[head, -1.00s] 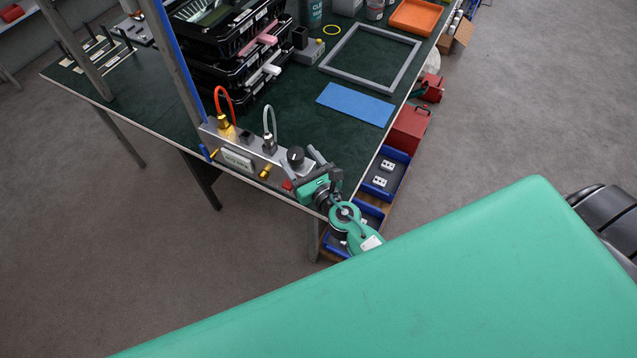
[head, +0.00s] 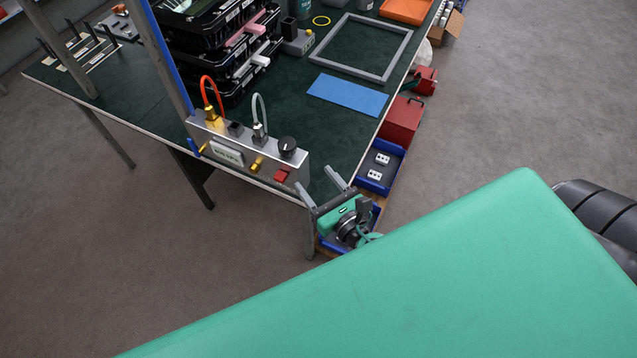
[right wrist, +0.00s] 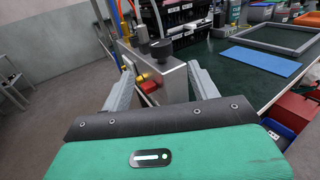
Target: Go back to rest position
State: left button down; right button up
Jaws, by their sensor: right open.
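My right gripper (head: 319,192) is open and empty beside the near corner of the table (head: 330,150), its two grey fingers spread. In the right wrist view my right gripper (right wrist: 158,85) shows its fingers apart, with the metal control box (right wrist: 173,80) beyond and between them in the picture; I see no grip on it. The metal control box (head: 225,153) stands on the table's near edge, with orange and clear hoses, a black knob and a red button. My left gripper is not in the head view.
Blue bins (head: 386,172) and red boxes (head: 402,119) line the table's right side. A grey frame (head: 335,62), a blue mat (head: 347,95) and stacked black trays (head: 222,45) are on the table. Open floor (head: 520,95) lies to the right.

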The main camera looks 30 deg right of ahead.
dwell(0.3)
jog(key=s+d+m+g+h, duration=0.4)
jog(key=d+m+h, duration=0.55)
jog(key=m, duration=1.35)
jog(key=s+a+f+m+g+y, duration=0.3)
jog(key=s+m+g+y, duration=0.1)
jog(key=s+m+g, duration=0.15)
jog(key=s+a+f+m+g+y, duration=0.2)
jog(key=s+m+g+y, duration=0.1)
jog(key=s+m+g, duration=0.3)
jog(key=s+f+x, duration=0.1)
jog(key=s+x, duration=0.3)
jog(key=x, duration=1.2)
jog(key=s+x, duration=0.3)
jog(key=x, duration=1.3)
jog(key=s+d+f, duration=0.2)
jog(key=s+f, duration=0.7)
jog(key=s+d+f+g, duration=0.1)
jog(key=s+f, duration=0.8)
jog(key=s, duration=0.1)
jog(key=shift+d+f+m, duration=0.25)
jog(key=shift+d+m, duration=0.1)
jog(key=shift+d, duration=0.05)
